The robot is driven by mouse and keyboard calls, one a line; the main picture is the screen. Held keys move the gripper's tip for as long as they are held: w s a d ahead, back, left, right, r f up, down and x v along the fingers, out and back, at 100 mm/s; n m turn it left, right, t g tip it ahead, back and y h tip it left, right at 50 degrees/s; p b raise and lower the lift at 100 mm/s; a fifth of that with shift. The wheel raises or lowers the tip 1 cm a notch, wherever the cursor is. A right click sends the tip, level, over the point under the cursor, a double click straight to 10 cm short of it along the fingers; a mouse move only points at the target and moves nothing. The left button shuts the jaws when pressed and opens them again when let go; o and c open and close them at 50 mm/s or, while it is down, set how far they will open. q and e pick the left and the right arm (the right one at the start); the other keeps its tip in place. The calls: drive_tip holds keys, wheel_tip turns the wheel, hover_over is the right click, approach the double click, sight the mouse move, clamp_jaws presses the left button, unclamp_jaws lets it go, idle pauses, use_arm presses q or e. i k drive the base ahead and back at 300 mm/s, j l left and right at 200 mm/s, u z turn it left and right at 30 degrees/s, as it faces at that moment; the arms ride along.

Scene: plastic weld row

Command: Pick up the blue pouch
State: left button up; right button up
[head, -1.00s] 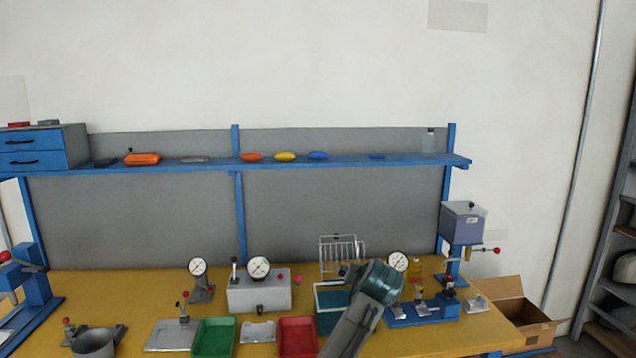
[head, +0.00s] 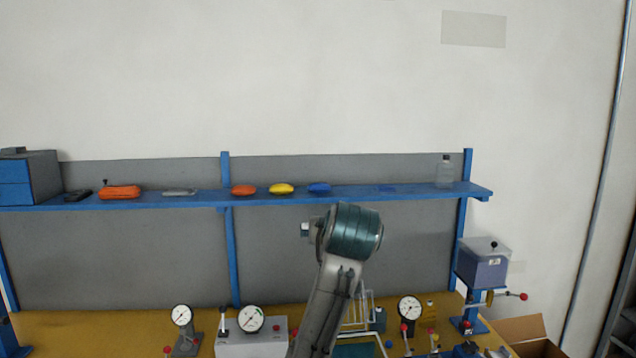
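The blue pouch (head: 319,189) lies on the blue wall shelf (head: 420,193), right of a yellow pouch (head: 282,189) and an orange-red pouch (head: 243,190). It is fully visible and nothing touches it from above. One of my arms rises from the bottom middle of the head view, with its teal joint just below the shelf and a little right of the blue pouch. No gripper fingers can be made out on it. My other arm does not show.
A blue drawer box (head: 30,180) stands at the left end. Gauges (head: 250,319) and fixtures crowd the yellow bench below.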

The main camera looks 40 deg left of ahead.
sight(319, 187)
drive_tip(key=i+j, duration=0.25)
drive_tip(key=j, duration=0.15)
drive_tip(key=i+j, duration=0.2)
drive_tip(key=j, duration=0.15)
drive_tip(key=i+j, duration=0.25)
drive_tip(key=j, duration=0.15)
drive_tip(key=i+j, duration=0.2)
drive_tip(key=j, duration=0.2)
